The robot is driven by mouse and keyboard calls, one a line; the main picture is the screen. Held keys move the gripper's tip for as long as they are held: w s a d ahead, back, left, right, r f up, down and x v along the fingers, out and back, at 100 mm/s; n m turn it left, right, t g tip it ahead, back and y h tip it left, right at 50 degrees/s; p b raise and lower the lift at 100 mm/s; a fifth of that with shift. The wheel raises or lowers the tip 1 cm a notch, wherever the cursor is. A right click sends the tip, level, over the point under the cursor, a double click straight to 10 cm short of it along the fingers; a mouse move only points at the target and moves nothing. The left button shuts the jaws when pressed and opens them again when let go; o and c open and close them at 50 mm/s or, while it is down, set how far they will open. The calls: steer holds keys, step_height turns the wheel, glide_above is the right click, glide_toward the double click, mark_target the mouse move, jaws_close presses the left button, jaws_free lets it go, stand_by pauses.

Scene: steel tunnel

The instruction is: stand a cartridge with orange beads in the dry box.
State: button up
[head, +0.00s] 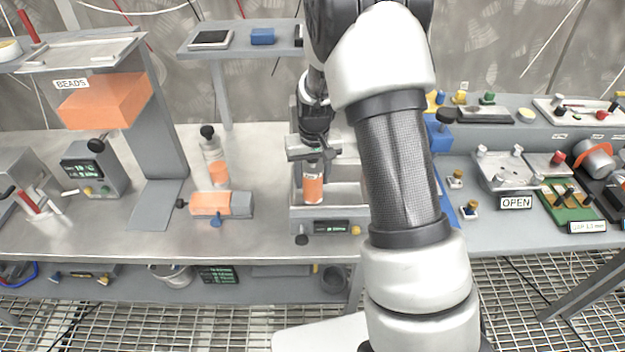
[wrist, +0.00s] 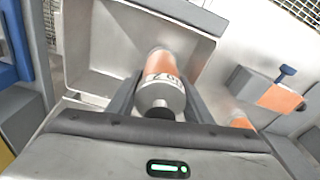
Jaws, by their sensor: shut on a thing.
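My gripper (head: 313,160) is shut on a clear cartridge with orange beads (head: 313,188), held upright by its upper part. The box's pale inner wall (wrist: 110,45) shows in the wrist view.
Another bottle-like cartridge with orange beads (head: 214,162) stands on the bench to the left. An orange and grey block with a blue knob (head: 210,204) lies in front of it. An orange hopper labelled BEADS (head: 105,101) is at far left. A shelf (head: 235,52) stands behind.

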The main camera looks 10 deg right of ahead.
steer(key=shift+f, duration=0.45)
steer(key=shift+f, duration=0.2)
steer(key=o, duration=1)
steer(key=shift+o, duration=0.2)
